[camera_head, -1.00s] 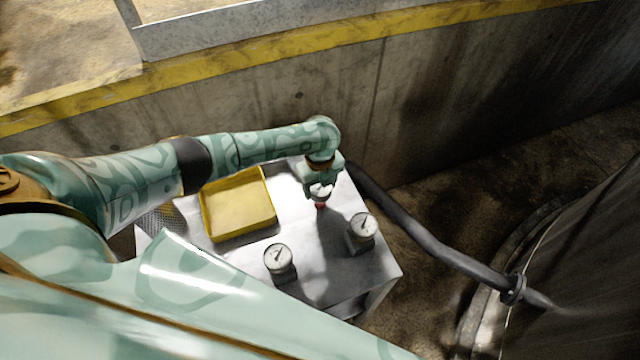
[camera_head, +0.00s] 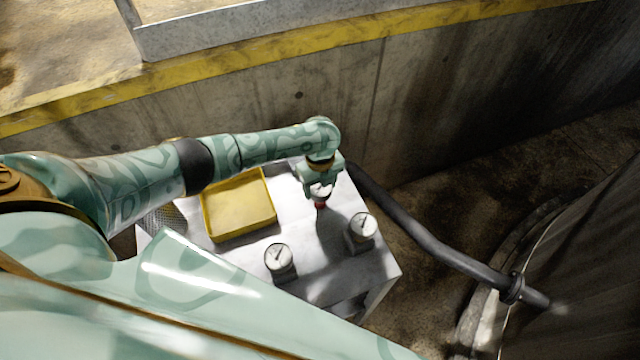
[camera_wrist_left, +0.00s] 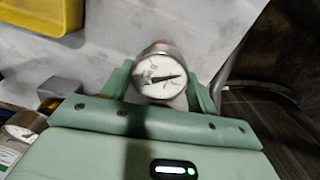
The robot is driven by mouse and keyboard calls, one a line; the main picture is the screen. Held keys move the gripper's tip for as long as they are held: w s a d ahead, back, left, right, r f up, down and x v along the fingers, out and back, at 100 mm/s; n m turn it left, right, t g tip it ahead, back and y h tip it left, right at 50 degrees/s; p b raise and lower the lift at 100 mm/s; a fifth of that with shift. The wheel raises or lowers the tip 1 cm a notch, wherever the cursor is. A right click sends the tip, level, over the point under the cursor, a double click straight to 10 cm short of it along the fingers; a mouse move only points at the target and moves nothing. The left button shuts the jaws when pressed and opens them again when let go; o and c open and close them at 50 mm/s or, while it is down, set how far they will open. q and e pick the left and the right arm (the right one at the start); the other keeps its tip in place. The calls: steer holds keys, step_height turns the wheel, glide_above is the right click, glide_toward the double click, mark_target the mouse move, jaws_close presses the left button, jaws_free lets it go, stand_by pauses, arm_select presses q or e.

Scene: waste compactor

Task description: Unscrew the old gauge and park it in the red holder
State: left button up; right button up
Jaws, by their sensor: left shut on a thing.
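My left gripper (camera_head: 321,188) is shut on a round gauge (camera_head: 321,193) with a white dial. The gauge also shows between the two fingers in the left wrist view (camera_wrist_left: 160,76). Just under the gauge is a small red part (camera_head: 320,205), probably the red holder; whether the gauge sits in it or just above it I cannot tell. Two more white-dialled gauges, one at the front (camera_head: 279,258) and one at the right (camera_head: 362,227), stand on the metal table. My right gripper is not in view.
A yellow tray (camera_head: 207,222) lies on the metal table (camera_head: 232,252), left of my gripper. A dark hose (camera_head: 420,236) runs from behind the table to the lower right. A concrete wall (camera_head: 290,110) with a yellow edge stands behind.

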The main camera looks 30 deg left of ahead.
arm_select(q)
steer(key=shift+f+b, duration=1)
steer(key=shift+f, duration=0.25)
stand_by(0.3)
steer(key=o, duration=1.2)
steer(key=shift+c, duration=0.2)
steer(key=shift+r, duration=0.1)
steer(key=shift+c, duration=0.4)
step_height(320, 180, up, 7)
steer(key=p, duration=0.7)
